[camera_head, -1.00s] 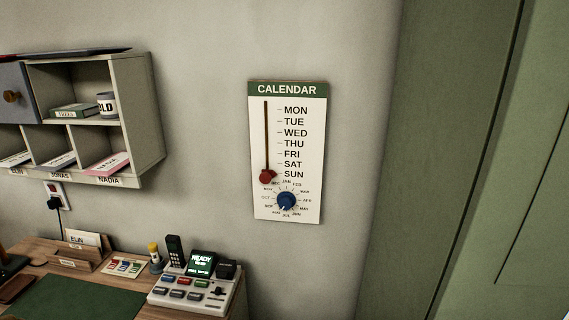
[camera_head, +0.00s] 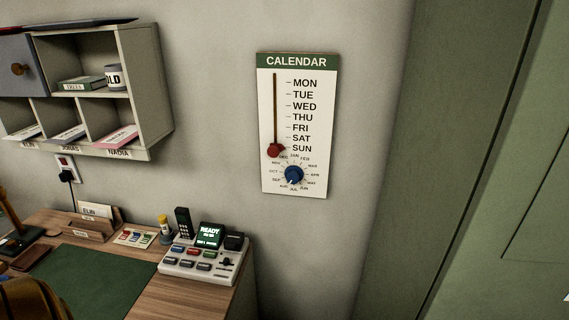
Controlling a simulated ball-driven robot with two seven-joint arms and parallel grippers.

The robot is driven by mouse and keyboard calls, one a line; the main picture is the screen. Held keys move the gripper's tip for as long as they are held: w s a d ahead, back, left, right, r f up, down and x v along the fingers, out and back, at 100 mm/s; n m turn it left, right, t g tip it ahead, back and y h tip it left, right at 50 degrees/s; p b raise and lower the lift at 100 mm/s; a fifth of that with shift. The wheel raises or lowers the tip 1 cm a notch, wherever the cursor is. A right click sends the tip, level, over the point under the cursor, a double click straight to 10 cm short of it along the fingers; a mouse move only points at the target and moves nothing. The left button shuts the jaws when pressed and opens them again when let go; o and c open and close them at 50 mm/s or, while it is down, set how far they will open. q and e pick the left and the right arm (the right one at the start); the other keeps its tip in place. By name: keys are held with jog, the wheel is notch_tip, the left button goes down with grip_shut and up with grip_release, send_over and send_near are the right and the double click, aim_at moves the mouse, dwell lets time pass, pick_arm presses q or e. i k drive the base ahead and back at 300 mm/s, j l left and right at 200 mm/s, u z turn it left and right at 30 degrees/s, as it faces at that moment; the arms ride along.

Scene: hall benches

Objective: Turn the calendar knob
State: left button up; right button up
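The calendar (camera_head: 298,125) is a white board with a green header, fixed on the grey wall right of the middle. Its blue round knob (camera_head: 293,175) sits low on the board inside a ring of month names. A light pointer mark on the knob faces down, roughly toward JUL or AUG; the exact month is too small to tell. A red slider (camera_head: 275,150) rests at the bottom of its vertical slot, beside SUN. Neither of my grippers is in view.
A wooden desk (camera_head: 146,285) with a green mat and a button console (camera_head: 203,262) stands below left. Shelves with pigeonholes (camera_head: 155,90) hang on the left wall. A green panel (camera_head: 430,130) fills the right. The wall around the calendar is clear.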

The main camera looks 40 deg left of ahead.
aim_at(293, 174)
jog(key=u, duration=3.2)
jog(key=l+z, duration=0.1)
jog(key=z, duration=0.35)
jog(key=l+z, duration=0.1)
jog(key=z, duration=0.3)
jog(key=l+z, duration=0.1)
jog(key=z, duration=0.35)
jog(key=l+z, duration=0.1)
jog(key=z, duration=0.35)
jog(key=l+z, duration=0.1)
jog(key=z, duration=0.3)
jog(key=l+z, duration=0.1)
jog(key=z, duration=0.35)
jog(key=i+l+z, duration=0.15)
